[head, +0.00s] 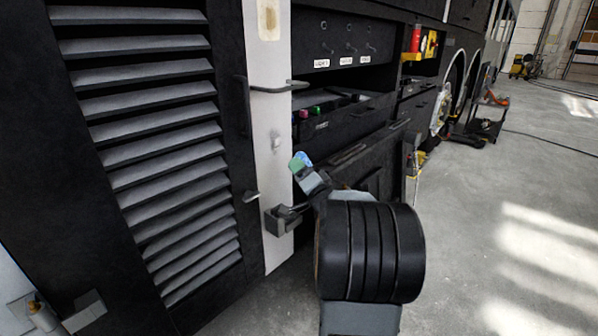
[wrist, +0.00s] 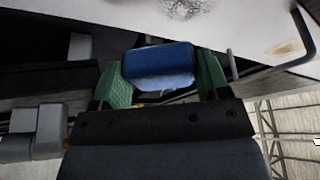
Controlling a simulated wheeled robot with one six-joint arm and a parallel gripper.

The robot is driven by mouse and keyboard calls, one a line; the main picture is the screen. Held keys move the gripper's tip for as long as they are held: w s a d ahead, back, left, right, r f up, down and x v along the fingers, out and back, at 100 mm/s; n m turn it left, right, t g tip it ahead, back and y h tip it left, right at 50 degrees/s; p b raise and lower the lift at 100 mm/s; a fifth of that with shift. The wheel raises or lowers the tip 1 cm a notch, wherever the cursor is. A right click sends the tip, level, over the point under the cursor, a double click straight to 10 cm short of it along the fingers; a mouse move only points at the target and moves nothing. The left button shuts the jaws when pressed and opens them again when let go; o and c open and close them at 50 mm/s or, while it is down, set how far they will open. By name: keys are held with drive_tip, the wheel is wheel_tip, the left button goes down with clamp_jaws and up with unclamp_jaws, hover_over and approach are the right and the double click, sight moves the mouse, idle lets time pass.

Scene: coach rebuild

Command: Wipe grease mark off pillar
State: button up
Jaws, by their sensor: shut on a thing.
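The pillar (head: 266,130) is a white upright strip beside the louvred panel in the head view. It fills the top of the wrist view as a pale surface (wrist: 235,22). A dark speckled smudge (wrist: 183,8) is on it at the top edge there, partly cut off. A separate tan-brown stain (wrist: 285,48) lies to its right; I cannot tell which is the grease mark. My gripper (wrist: 160,75) has green fingers shut on a blue block (wrist: 158,66). In the head view my gripper (head: 302,163) is close to the pillar's right edge. No contact is clear.
A dark bar handle (head: 275,88) sticks out across the pillar. A tan patch (head: 268,18) shows near its top. The louvred panel (head: 150,140) is to the left. A dark cabinet with drawers (head: 345,130) is to the right. Grey floor (head: 490,220) is open at right.

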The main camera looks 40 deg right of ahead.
sight(274, 158)
idle(0.4)
drive_tip(key=shift+w+a+f+b, duration=0.1)
drive_tip(key=shift+w+a, duration=0.15)
drive_tip(key=shift+w, duration=0.85)
drive_tip(key=shift+w+a+b, duration=0.1)
drive_tip(key=shift+w+a, duration=0.15)
drive_tip(key=shift+w, duration=0.85)
drive_tip(key=shift+w+a+f+b, duration=0.1)
drive_tip(key=shift+w+a, duration=0.15)
drive_tip(key=shift+w, duration=0.85)
drive_tip(key=shift+w+a+r, duration=0.1)
drive_tip(key=shift+w+a, duration=0.1)
drive_tip(key=shift+w, duration=0.85)
drive_tip(key=shift+s+r+p, duration=0.15)
drive_tip(key=shift+r+p, duration=1.2)
drive_tip(key=shift+r, duration=0.4)
drive_tip(key=shift+r+p, duration=2.6)
drive_tip(key=shift+r, duration=0.8)
drive_tip(key=shift+f+b, duration=1.5)
drive_tip(key=shift+f, duration=0.55)
drive_tip(key=shift+f+b, duration=2.55)
drive_tip(key=shift+f, duration=0.65)
